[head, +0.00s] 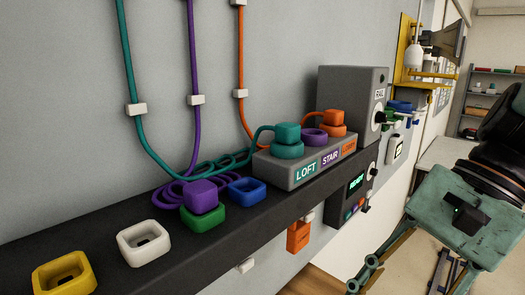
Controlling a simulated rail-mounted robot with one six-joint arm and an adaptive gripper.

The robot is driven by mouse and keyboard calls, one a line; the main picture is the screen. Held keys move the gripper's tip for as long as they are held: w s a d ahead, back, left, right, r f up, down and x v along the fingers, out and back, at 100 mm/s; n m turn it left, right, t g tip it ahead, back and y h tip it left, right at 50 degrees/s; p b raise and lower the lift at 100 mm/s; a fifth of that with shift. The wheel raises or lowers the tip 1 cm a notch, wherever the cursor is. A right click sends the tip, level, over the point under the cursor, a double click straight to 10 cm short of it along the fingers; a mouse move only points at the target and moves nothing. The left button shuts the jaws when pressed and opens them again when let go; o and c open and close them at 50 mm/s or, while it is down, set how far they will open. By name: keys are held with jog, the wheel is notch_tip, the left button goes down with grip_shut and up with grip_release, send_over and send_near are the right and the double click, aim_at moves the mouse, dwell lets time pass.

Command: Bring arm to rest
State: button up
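My gripper (405,265) is at the lower right, with a green-grey body and finger linkages that stand apart and point down. Its fingertips are cut off by the bottom edge, so whether it is open or shut is unclear. No held thing shows in the visible part. It is apart from the dark shelf (110,245) and to the right of it. The grey phone base (290,172) labelled LOFT and STAIR carries a teal handset (288,134) and an orange handset (333,119). A purple handset (200,196) lies off the base, on a green block (203,218).
A yellow cradle (64,275), a white cradle (144,242) and a blue cradle (246,191) sit on the shelf. A grey RAIL box (350,90) and a yellow wall bracket (405,50) stand behind. An orange tag (298,237) hangs below the shelf. Teal, purple and orange cords run up the wall.

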jog(key=s+d+f+n+t+h+b, duration=0.3)
jog(key=f+n+b, duration=0.4)
jog(key=n+b, duration=0.3)
jog(key=shift+s+d+f+n+t+h+b, duration=0.2)
jog(key=shift+d+f+n+t+h+b, duration=0.25)
jog(key=shift+t+h+b, duration=0.75)
jog(key=shift+r, duration=0.15)
dwell(1.0)
